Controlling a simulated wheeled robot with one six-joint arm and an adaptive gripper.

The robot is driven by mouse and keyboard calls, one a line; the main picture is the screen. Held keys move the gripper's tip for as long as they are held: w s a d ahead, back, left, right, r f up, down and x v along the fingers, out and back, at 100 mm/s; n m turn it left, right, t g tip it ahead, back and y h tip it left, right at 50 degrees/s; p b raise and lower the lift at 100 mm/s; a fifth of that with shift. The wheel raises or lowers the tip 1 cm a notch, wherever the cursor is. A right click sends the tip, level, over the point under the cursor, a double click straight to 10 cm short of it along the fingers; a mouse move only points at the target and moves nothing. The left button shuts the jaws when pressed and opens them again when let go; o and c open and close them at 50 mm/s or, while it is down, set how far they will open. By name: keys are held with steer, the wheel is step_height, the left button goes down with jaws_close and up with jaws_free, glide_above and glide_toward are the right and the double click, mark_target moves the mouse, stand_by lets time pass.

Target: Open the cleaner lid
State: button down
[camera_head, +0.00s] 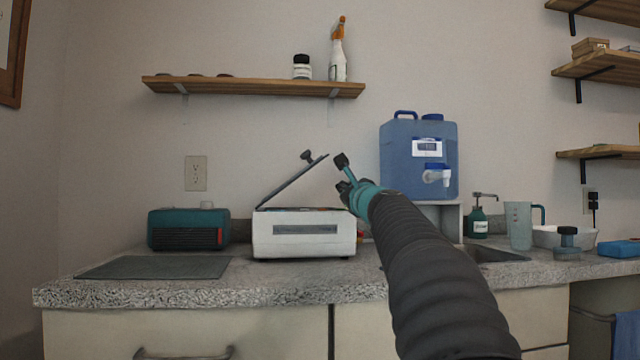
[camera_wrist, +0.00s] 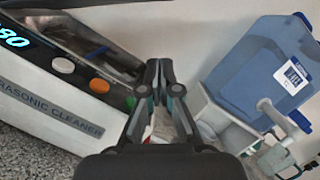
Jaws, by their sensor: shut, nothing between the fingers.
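The white ultrasonic cleaner (camera_head: 303,246) stands on the counter in the middle of the head view. Its dark lid (camera_head: 291,182) is raised and slants up to the right, with a black knob (camera_head: 307,156) near its upper end. In the wrist view the cleaner's front panel (camera_wrist: 45,100), with its lettering and knobs, fills the left side. My gripper (camera_head: 342,160) is at the right of the raised lid, apart from it in the head view. In the wrist view my gripper (camera_wrist: 160,72) has its fingertips together with nothing between them.
A blue water container (camera_head: 400,165) with a tap stands on a white stand right of my arm. A teal device (camera_head: 188,230) and a dark mat (camera_head: 155,267) lie to the left. A wooden shelf (camera_head: 250,87) hangs above.

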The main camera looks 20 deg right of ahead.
steer(key=w+a+r+p, duration=0.1)
steer(key=w+r+p, duration=0.4)
steer(key=w, duration=0.5)
steer(key=shift+a+p, duration=0.15)
steer(key=shift+p, duration=0.85)
